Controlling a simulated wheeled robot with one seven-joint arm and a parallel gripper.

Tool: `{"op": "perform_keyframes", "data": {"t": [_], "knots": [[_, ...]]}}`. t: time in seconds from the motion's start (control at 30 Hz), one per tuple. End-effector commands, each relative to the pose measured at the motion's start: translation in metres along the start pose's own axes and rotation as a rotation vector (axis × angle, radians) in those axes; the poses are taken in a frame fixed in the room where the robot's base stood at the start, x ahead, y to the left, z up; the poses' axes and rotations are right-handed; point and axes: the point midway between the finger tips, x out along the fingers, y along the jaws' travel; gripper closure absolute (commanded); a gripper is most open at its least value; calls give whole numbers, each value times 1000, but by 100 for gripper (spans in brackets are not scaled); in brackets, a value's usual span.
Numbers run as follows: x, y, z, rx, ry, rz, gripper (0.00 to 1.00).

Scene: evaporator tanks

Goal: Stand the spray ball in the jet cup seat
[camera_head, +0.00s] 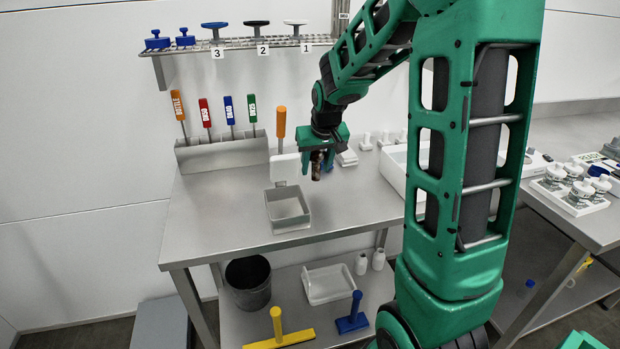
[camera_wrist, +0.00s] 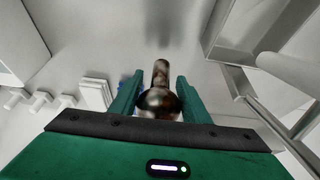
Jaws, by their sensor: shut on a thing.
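My gripper (camera_head: 318,158) hangs over the steel bench, behind and to the right of a square steel box. It is shut on a dark, shiny brown-and-steel piece, which I take as the spray ball (camera_head: 316,168). In the wrist view the spray ball (camera_wrist: 158,101) sits between the two green fingers (camera_wrist: 159,84), its round body near the palm and its narrow stem pointing away. It appears held above the bench top. I cannot make out which thing is the jet cup seat; a small blue thing (camera_head: 328,166) is partly hidden just behind the gripper.
The open steel box (camera_head: 288,222) stands at the bench front. A tool rack (camera_head: 222,154) is at the left, and small white fittings (camera_head: 366,141) stand at the back. A white tray (camera_head: 392,170) lies to the right, partly behind my arm. The bench's left front is clear.

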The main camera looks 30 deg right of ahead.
Motion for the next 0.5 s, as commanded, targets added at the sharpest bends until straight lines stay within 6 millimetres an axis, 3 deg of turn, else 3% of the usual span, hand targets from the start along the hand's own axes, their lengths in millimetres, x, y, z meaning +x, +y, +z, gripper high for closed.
{"op": "perform_keyframes", "data": {"t": [0.27, 0.5], "knots": [[30, 0, 13, 0, -3, 0, 85], [32, -1, 13, -1, 0, 0, 85]]}}
